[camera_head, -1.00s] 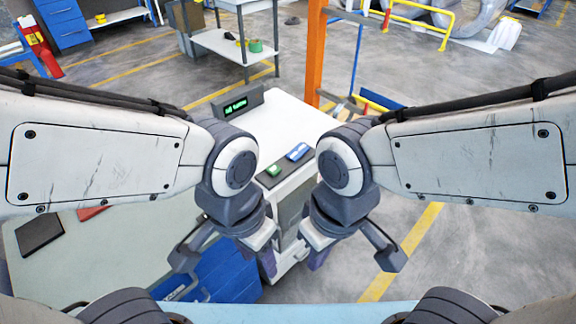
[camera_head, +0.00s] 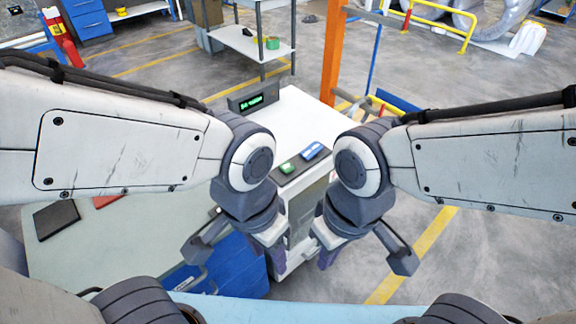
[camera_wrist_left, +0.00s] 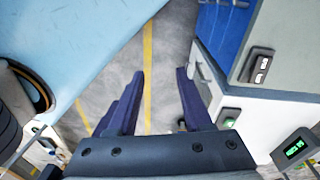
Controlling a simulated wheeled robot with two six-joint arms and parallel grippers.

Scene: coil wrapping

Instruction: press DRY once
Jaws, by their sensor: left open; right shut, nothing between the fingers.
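A white bench (camera_head: 297,108) carries a dark strip with a green button (camera_head: 287,168) and a blue button (camera_head: 312,150); their labels are too small to read. A box with a lit green display (camera_head: 253,98) stands at the bench's far left; its text is not legible. My left gripper (camera_head: 275,255) is in front of the bench, below the buttons in the picture and apart from them. In the left wrist view its fingers (camera_wrist_left: 160,88) are spread with only floor between them. My right gripper (camera_head: 328,256) is beside it to the right, shut and empty, touching no button.
A pale green table (camera_head: 90,255) with a dark tablet (camera_head: 56,220) is at left. An orange post (camera_head: 334,55) rises behind the bench. Open floor (camera_head: 500,240) lies to the right.

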